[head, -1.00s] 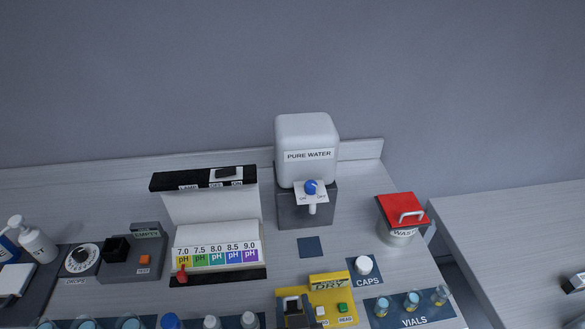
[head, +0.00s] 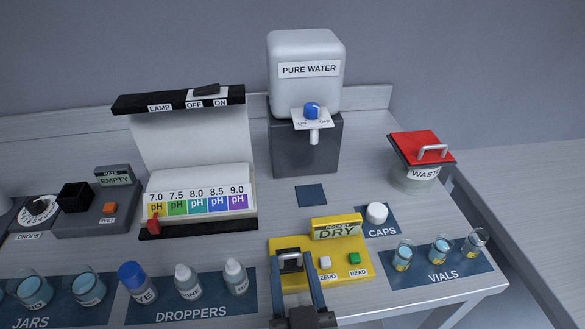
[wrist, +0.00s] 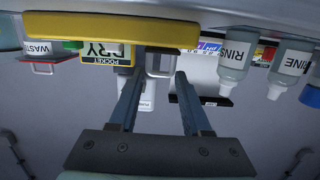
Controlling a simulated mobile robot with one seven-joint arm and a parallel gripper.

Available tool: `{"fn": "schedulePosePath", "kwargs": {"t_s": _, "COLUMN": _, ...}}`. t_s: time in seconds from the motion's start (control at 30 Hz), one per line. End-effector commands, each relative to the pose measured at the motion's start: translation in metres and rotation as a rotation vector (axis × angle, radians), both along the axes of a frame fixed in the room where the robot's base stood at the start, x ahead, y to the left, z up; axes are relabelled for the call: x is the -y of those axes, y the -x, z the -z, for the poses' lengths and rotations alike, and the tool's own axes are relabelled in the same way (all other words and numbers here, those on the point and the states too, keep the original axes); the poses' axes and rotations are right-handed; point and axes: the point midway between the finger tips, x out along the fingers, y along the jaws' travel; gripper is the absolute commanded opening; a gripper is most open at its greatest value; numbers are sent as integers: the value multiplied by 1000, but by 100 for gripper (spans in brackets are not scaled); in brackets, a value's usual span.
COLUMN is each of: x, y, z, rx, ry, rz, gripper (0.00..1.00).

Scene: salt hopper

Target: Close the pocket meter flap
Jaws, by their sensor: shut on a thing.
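The yellow pocket meter (head: 343,262) sits at the front of the bench, its display reading DRY. Its small grey flap (head: 290,260) is at the meter's left end, between my fingertips; its exact angle is hard to tell. My gripper (head: 293,270) reaches in from the front edge with its fingers spaced apart around the flap, shut on it. In the wrist view, which is upside down, the meter's yellow edge (wrist: 110,30) runs along the top and the grey flap (wrist: 160,62) shows between the tips of my gripper (wrist: 158,74).
Dropper bottles (head: 187,282) stand left of the meter. Vials (head: 441,250) and a white cap (head: 377,213) are to its right. The water dispenser (head: 305,140), pH comparator (head: 200,195) and red-lidded waste bin (head: 415,175) stand behind.

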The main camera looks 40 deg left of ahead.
Motion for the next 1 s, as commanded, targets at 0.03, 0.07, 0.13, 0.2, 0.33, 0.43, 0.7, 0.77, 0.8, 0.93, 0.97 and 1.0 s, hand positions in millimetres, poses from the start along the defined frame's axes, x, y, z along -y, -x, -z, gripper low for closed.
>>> {"fn": "schedulePosePath", "kwargs": {"t_s": 0.03, "x": 0, "y": 0, "z": 3, "rx": 13, "ry": -14, "rz": 1, "gripper": 0}}
{"fn": "schedulePosePath", "kwargs": {"t_s": 0.07, "x": 0, "y": 0, "z": 2, "rx": 17, "ry": -18, "rz": 1, "gripper": 0}}
{"fn": "schedulePosePath", "kwargs": {"t_s": 0.13, "x": 0, "y": 0, "z": 2, "rx": 24, "ry": -26, "rz": 1, "gripper": 0}}
{"fn": "schedulePosePath", "kwargs": {"t_s": 0.2, "x": 1, "y": 0, "z": 2, "rx": 29, "ry": -32, "rz": 2, "gripper": 0}}
{"fn": "schedulePosePath", "kwargs": {"t_s": 0.33, "x": 1, "y": 0, "z": 0, "rx": 35, "ry": -39, "rz": 2, "gripper": 0}}
{"fn": "schedulePosePath", "kwargs": {"t_s": 0.43, "x": 1, "y": 0, "z": 0, "rx": 37, "ry": -41, "rz": 1, "gripper": 0}}
{"fn": "schedulePosePath", "kwargs": {"t_s": 0.7, "x": 1, "y": 0, "z": -1, "rx": 36, "ry": -42, "rz": 1, "gripper": 0}}
{"fn": "schedulePosePath", "kwargs": {"t_s": 0.77, "x": 1, "y": 0, "z": -1, "rx": 36, "ry": -42, "rz": 1, "gripper": 50}}
{"fn": "schedulePosePath", "kwargs": {"t_s": 0.8, "x": 1, "y": 0, "z": -1, "rx": 36, "ry": -42, "rz": 1, "gripper": 57}}
{"fn": "schedulePosePath", "kwargs": {"t_s": 0.93, "x": 1, "y": 1, "z": 0, "rx": 34, "ry": -39, "rz": 1, "gripper": 63}}
{"fn": "schedulePosePath", "kwargs": {"t_s": 0.97, "x": 1, "y": 1, "z": 1, "rx": 34, "ry": -39, "rz": 1, "gripper": 63}}
{"fn": "schedulePosePath", "kwargs": {"t_s": 1.0, "x": 1, "y": 1, "z": 1, "rx": 33, "ry": -39, "rz": 1, "gripper": 63}}
